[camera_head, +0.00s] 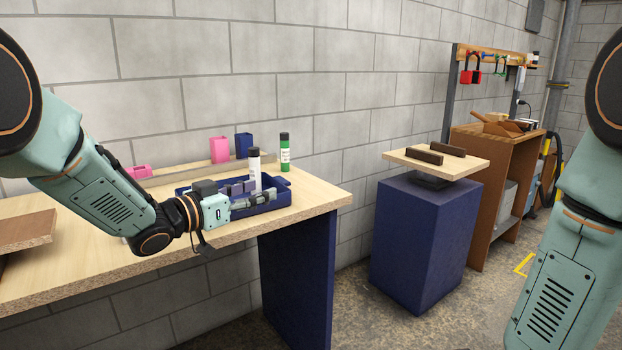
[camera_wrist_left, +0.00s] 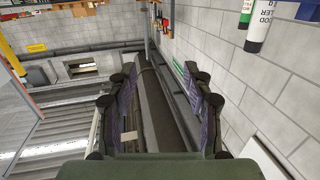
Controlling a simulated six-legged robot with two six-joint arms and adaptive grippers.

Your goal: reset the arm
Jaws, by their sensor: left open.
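My left gripper (camera_head: 262,199) reaches in from the left over the workbench, in front of the blue tray (camera_head: 283,195), pointing right. In the left wrist view its two fingers (camera_wrist_left: 158,82) are spread apart with nothing between them. Whether it touches the tray cannot be told. A light wooden board (camera_head: 400,155) lies on a stand on the dark blue pedestal (camera_head: 408,250), well to the right of the gripper. Two dark brown bars (camera_head: 424,157) stand on the board. My right arm is at the right edge; its gripper is out of view.
A white bottle (camera_head: 254,168) and a green bottle (camera_head: 285,155) stand by the tray. A pink holder (camera_head: 220,150) and a blue holder (camera_head: 243,146) stand behind. A brown cabinet (camera_head: 505,190) is at the right. Open floor lies between bench and pedestal.

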